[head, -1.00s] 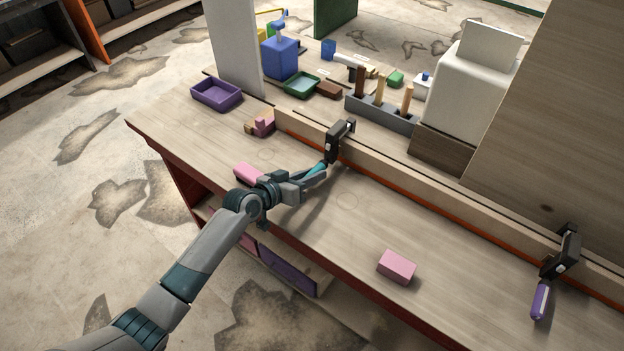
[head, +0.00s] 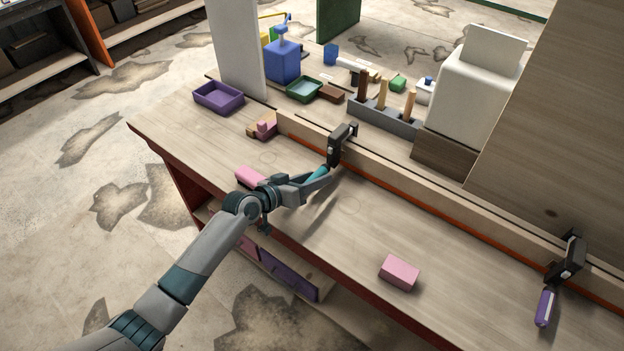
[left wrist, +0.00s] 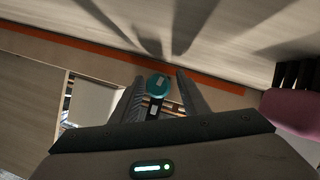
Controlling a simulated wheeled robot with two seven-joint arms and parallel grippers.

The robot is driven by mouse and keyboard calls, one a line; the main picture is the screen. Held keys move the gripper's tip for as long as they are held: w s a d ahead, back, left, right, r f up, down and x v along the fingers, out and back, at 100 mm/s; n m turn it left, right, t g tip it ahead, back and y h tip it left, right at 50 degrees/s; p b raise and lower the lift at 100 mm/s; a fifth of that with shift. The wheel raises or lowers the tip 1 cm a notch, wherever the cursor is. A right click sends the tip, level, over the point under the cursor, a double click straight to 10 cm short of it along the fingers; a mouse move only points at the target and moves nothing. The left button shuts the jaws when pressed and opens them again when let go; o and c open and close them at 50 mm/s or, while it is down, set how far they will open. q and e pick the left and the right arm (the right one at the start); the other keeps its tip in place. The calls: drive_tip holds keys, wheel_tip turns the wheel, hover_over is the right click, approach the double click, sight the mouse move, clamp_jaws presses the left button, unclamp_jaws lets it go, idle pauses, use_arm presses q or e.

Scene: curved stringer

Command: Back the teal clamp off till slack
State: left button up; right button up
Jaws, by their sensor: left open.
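The teal clamp has a black body (head: 337,146) gripping the long wooden strip on the bench. Its teal handle (head: 317,175) points down toward the front left. My left gripper (head: 322,178) is at the handle, fingers open on either side of it. In the left wrist view the round teal handle end (left wrist: 159,86) sits between the two fingertips, with gaps visible beside it. The fingers hide part of the handle in the head view. My right gripper is not in view.
A purple-handled clamp (head: 566,262) is on the strip at the right. Pink blocks lie on the bench, one in front (head: 399,273) and one behind my wrist (head: 250,175). A purple tray (head: 218,97) stands far left. The bench between the clamps is mostly clear.

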use_arm(q)
drive_tip(key=shift+s+a, duration=0.1)
drive_tip(key=shift+a, duration=0.05)
drive_tip(key=b+v, duration=0.3)
drive_tip(key=v, duration=1.4)
drive_tip(key=shift+b, duration=0.35)
drive_tip(key=shift+s, duration=0.15)
